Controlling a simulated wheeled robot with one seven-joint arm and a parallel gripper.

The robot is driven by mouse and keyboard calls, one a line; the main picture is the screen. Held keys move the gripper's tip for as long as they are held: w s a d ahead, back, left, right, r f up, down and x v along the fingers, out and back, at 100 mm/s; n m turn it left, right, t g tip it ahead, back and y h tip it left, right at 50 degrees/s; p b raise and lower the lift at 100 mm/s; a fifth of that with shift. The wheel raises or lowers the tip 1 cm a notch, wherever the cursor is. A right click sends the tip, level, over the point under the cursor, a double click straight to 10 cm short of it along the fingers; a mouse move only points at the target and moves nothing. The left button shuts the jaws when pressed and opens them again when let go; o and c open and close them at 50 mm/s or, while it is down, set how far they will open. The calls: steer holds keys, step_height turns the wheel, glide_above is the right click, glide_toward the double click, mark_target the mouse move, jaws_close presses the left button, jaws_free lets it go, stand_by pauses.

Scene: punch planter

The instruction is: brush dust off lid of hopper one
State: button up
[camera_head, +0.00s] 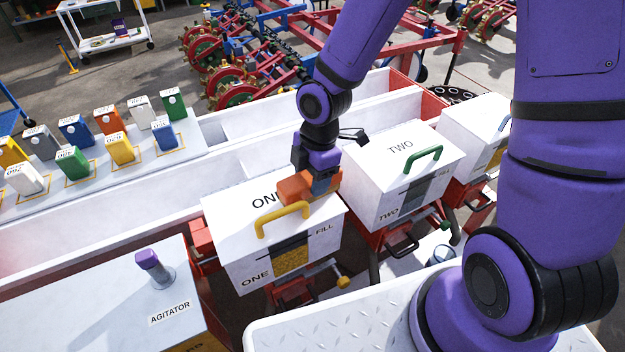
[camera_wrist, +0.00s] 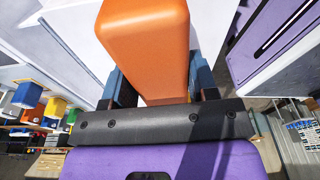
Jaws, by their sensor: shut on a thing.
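Hopper one (camera_head: 287,258) is a white box with a lid (camera_head: 235,205) marked ONE and a yellow handle (camera_head: 282,216) on the lid. Its front has a fill window with yellow grain. My gripper (camera_head: 318,182) is over the right rear part of the lid, shut on an orange block-like thing, likely the brush (camera_head: 296,188). In the wrist view the orange brush body (camera_wrist: 146,40) fills the middle between my blue fingers. Its bristles are hidden, and I cannot tell whether it touches the lid. No dust is clearly visible on the lid.
Hopper two (camera_head: 400,170), with a green handle, stands close on the right, and another white hopper (camera_head: 478,125) is beyond it. An agitator knob (camera_head: 155,268) rises from the box at front left. Several coloured containers (camera_head: 76,130) stand on a white shelf at left.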

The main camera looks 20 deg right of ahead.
steer(key=shift+w+a, duration=0.2)
steer(key=shift+w, duration=0.8)
steer(key=shift+w+a, duration=0.25)
steer(key=shift+w, duration=0.8)
steer(key=shift+w+a, duration=0.2)
steer(key=shift+w, duration=0.8)
steer(key=shift+w+d, duration=0.2)
steer(key=shift+d, duration=0.7)
steer(key=shift+s+d+f, duration=0.1)
steer(key=shift+s+d, duration=0.1)
steer(key=shift+s, duration=0.75)
steer(key=shift+s+d+f, duration=0.1)
steer(key=shift+s+d, duration=0.1)
steer(key=shift+s, duration=0.85)
steer(key=shift+c, duration=0.4)
steer(key=shift+s+d+r, duration=0.1)
steer(key=shift+s+d, duration=0.1)
steer(key=shift+s, duration=0.65)
steer(key=shift+s+d+r, duration=0.1)
steer(key=shift+s+d, duration=0.05)
steer(key=shift+s, duration=0.7)
steer(key=shift+r, duration=2.8)
steer(key=shift+c, duration=0.4)
steer(key=shift+r, duration=0.2)
